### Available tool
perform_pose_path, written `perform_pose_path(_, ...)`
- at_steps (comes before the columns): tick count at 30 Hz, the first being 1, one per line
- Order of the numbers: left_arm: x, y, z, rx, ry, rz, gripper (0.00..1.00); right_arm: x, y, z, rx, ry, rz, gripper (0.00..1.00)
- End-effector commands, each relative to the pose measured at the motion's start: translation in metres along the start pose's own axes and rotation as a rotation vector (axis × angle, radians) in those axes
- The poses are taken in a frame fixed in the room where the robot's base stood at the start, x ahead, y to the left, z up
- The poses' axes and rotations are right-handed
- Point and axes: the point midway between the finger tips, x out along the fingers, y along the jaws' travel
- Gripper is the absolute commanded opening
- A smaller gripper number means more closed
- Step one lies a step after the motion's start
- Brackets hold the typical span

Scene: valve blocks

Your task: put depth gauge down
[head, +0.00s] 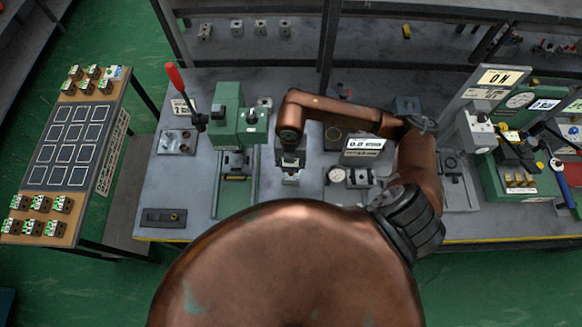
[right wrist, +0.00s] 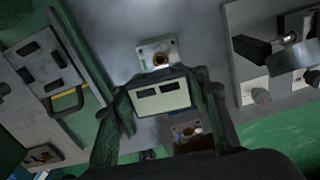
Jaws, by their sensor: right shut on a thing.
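My right gripper (head: 290,166) hangs over the middle of the grey bench in the head view. In the right wrist view its two fingers (right wrist: 161,100) are shut on the sides of a pale, boxy depth gauge (right wrist: 161,97) with two dark windows. In the head view the gauge (head: 291,178) shows only as a small light part under the fingers. Whether its underside touches anything cannot be told. My left gripper is not in view.
A metal block with a round hole (right wrist: 158,56) lies beyond the gauge. A green press (head: 230,118) with a red lever stands left of the gripper. A display box (head: 363,147) stands right. A rack tray (head: 75,147) with several blocks stands far left.

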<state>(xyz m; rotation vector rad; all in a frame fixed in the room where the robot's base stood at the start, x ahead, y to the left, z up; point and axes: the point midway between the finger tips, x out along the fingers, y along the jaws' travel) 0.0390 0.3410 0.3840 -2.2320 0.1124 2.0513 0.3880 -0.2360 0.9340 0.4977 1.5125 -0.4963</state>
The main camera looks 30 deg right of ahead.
Motion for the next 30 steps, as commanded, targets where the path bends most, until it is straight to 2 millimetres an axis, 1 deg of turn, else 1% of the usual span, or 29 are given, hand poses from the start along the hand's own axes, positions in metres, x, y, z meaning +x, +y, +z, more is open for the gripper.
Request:
perform_pose_path(1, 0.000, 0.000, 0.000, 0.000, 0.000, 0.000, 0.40, 0.005, -0.002, 0.004, 0.003, 0.001, -0.002, 0.05)
perform_pose_path(6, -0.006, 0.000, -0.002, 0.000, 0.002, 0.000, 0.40, 0.029, -0.001, 0.003, 0.002, 0.002, -0.002, 0.05)
perform_pose_path(8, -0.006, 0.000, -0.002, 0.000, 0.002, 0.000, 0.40, 0.034, -0.001, 0.003, 0.001, 0.001, -0.001, 0.05)
perform_pose_path(15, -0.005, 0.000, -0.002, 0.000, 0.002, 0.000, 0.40, 0.035, -0.001, 0.004, 0.000, -0.001, -0.001, 0.05)
perform_pose_path(25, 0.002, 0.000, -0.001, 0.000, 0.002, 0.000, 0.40, 0.045, -0.001, 0.004, 0.001, -0.001, -0.001, 0.05)
perform_pose_path(26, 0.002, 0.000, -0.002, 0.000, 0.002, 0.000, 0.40, 0.045, -0.001, 0.004, 0.001, -0.001, -0.002, 0.39)
perform_pose_path(30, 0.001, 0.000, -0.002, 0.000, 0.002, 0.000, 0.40, 0.044, -0.001, 0.004, 0.001, -0.001, -0.001, 0.49)
